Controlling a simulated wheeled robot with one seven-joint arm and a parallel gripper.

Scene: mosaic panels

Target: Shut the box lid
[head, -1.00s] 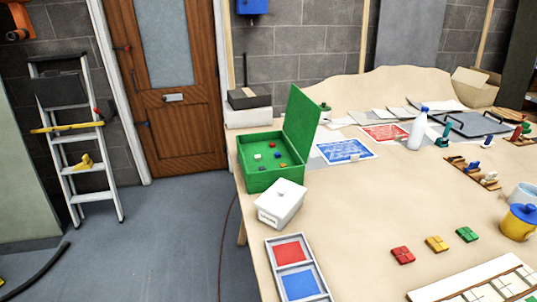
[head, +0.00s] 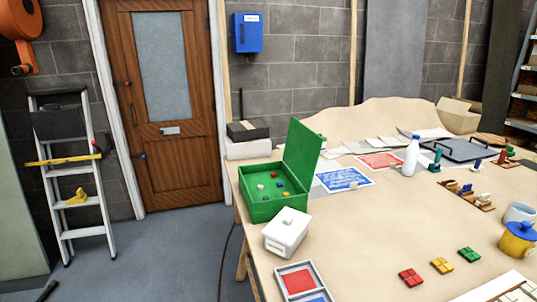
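The green box (head: 272,209) stands at the left end of the table in the head view. Its green lid (head: 303,157) is open, standing up and leaning slightly outward along the box's right side. Several small coloured pieces lie inside on the box floor, among them a blue and an orange one. My gripper is not in view, and no part of my arm shows.
A white lidded container (head: 287,236) stands just in front of the green box. A red and blue tray (head: 299,281) lies nearer. A blue printed sheet (head: 344,179) and a white bottle (head: 411,156) are to the right. The floor left of the table (head: 460,222) is mostly clear.

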